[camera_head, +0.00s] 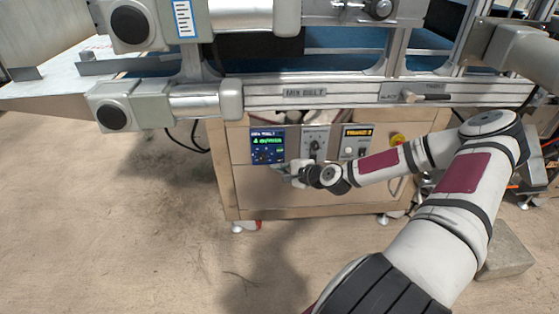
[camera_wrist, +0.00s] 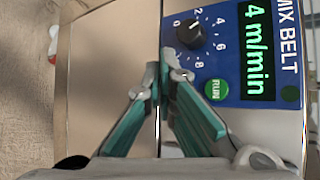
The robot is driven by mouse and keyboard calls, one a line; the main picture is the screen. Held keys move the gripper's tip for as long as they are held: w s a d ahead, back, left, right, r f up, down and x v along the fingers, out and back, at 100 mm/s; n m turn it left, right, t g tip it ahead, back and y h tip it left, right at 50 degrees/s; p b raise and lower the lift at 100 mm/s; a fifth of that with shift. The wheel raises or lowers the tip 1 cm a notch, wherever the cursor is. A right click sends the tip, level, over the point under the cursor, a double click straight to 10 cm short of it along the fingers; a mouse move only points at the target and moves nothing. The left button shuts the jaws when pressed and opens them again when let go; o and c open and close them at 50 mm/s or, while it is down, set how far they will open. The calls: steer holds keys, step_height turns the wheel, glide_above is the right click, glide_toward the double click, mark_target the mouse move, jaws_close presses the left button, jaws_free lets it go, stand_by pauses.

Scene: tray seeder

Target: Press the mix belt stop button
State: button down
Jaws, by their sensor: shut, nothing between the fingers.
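The blue mix belt panel (camera_head: 268,157) is on the front of the wooden cabinet. In the wrist view the panel (camera_wrist: 231,72) appears turned on its side, with a lit display (camera_wrist: 258,50) reading 4 m/min. A black speed dial (camera_wrist: 190,33) and a green RUN button (camera_wrist: 216,90) sit on it. I cannot make out a stop button; my finger covers part of the panel's lower edge. My gripper (camera_wrist: 160,72) is shut and empty, its tips close to that edge. Contact cannot be told. In the head view my gripper (camera_head: 284,173) is just below the panel.
A grey switch panel (camera_head: 315,138) and an orange-lit display unit (camera_head: 356,139) sit to the right, with a red and yellow knob (camera_head: 398,141) beyond. The conveyor rail (camera_head: 330,95) runs above the cabinet (camera_head: 300,203). The floor at left is open.

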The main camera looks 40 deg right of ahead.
steer(key=s+a, duration=0.2)
steer(key=s, duration=0.1)
steer(key=s+a+p, duration=0.1)
steer(key=shift+s, duration=0.15)
steer(key=shift+d, duration=0.1)
stand_by(0.8)
